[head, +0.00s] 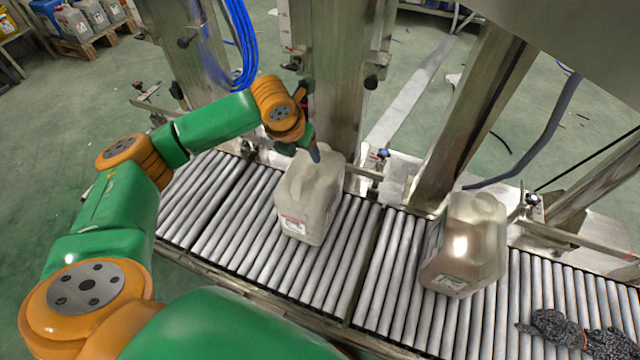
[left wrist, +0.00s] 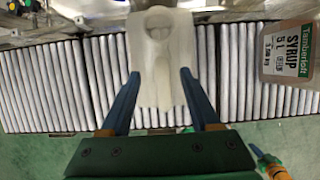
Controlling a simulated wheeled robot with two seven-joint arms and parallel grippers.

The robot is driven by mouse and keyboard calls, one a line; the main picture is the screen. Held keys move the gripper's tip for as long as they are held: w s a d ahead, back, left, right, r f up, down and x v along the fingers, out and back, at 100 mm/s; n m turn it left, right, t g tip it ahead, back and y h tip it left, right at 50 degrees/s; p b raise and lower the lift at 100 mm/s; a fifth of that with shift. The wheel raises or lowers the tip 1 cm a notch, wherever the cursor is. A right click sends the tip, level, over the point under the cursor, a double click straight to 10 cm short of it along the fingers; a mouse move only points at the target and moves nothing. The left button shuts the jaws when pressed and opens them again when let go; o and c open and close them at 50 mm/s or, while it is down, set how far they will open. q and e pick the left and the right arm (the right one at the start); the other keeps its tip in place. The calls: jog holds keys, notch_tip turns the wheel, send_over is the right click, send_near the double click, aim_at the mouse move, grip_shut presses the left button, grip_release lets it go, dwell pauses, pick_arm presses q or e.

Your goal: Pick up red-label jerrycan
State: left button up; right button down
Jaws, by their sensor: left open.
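The red-label jerrycan (head: 318,205) is a pale, translucent can standing upright on the roller conveyor, its small red and white label low on its near face. My left gripper (head: 313,152) is at its top, partly hidden by my own wrist. In the left wrist view the open gripper (left wrist: 159,76) has one blue finger on each side of the can (left wrist: 160,50), with nothing clamped. I cannot tell whether a finger touches it. What seems to be part of my right gripper (left wrist: 264,158) shows at the lower right; its jaws are not clear.
A second jerrycan (head: 465,250) stands to the right on the rollers; its syrup label (left wrist: 291,55) shows in the left wrist view. A dark glove (head: 570,333) lies at far right. Steel posts (head: 330,80) rise behind the conveyor. Bare rollers (head: 380,265) separate the cans.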

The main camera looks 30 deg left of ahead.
aim_at(308, 160)
pick_arm(q)
jog(key=b+x, duration=0.2)
jog(key=x, duration=0.4)
jog(key=shift+d+f, duration=0.1)
jog(key=shift+w+f, duration=0.15)
jog(key=shift+w, duration=0.05)
jog(key=shift+c, duration=0.2)
jog(key=shift+s, duration=0.1)
grip_shut()
dwell(0.7)
